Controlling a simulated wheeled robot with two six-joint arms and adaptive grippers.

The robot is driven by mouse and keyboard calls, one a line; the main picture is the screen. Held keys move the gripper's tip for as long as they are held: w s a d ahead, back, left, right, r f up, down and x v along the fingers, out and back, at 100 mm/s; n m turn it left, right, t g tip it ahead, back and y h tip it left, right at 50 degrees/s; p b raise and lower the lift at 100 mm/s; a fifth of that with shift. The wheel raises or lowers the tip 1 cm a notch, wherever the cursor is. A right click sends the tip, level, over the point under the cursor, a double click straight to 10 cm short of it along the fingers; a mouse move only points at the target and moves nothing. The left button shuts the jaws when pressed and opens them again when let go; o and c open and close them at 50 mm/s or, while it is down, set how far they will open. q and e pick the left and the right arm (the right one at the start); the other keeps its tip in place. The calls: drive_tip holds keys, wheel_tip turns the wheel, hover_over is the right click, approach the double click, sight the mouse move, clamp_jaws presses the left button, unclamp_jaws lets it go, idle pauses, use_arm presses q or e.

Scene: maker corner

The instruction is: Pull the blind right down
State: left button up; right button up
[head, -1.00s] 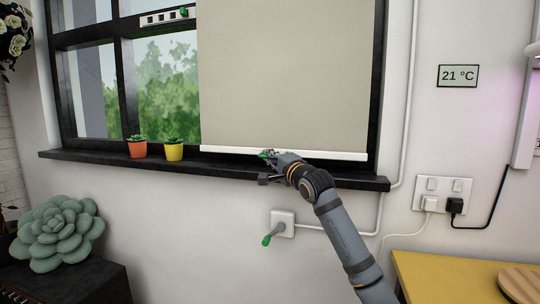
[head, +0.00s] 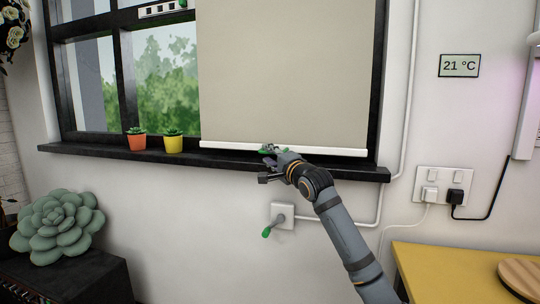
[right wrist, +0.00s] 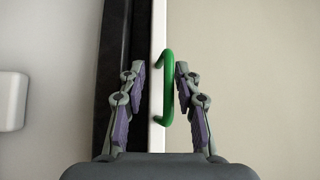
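The cream blind (head: 290,75) hangs over the right part of the window, and its white bottom bar (head: 330,151) is just above the dark sill. A green handle (head: 266,150) is on the bar, partly hidden by my right gripper (head: 268,165). In the right wrist view the green handle (right wrist: 167,88) stands between the fingertips of my right gripper (right wrist: 160,85). The fingers are apart, with a clear gap on the left and a narrower one on the right. My left gripper is not in view.
The dark sill (head: 90,150) carries an orange pot (head: 137,142) and a yellow pot (head: 173,144). A wall box with a green-tipped lever (head: 267,232) is below the sill. Sockets (head: 444,187) and a yellow table (head: 440,270) are at the right.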

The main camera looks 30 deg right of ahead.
drive_tip(key=shift+r, duration=0.15)
approach(270, 122)
drive_tip(key=w+a, duration=0.1)
drive_tip(key=w+a+r, duration=0.2)
drive_tip(key=shift+w+a, duration=0.25)
drive_tip(key=shift+w, duration=0.15)
use_arm(q)
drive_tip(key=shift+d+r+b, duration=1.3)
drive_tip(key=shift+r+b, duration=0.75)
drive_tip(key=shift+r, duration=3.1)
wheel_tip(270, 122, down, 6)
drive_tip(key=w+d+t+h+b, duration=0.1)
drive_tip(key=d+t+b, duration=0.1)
drive_tip(key=b, duration=0.3)
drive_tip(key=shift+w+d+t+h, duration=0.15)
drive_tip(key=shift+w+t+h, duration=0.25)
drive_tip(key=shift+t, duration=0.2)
use_arm(e)
drive_tip(key=s+f, duration=0.1)
drive_tip(key=s, duration=1.1)
drive_tip(key=shift+a+f, duration=0.3)
drive_tip(key=shift+a, duration=0.1)
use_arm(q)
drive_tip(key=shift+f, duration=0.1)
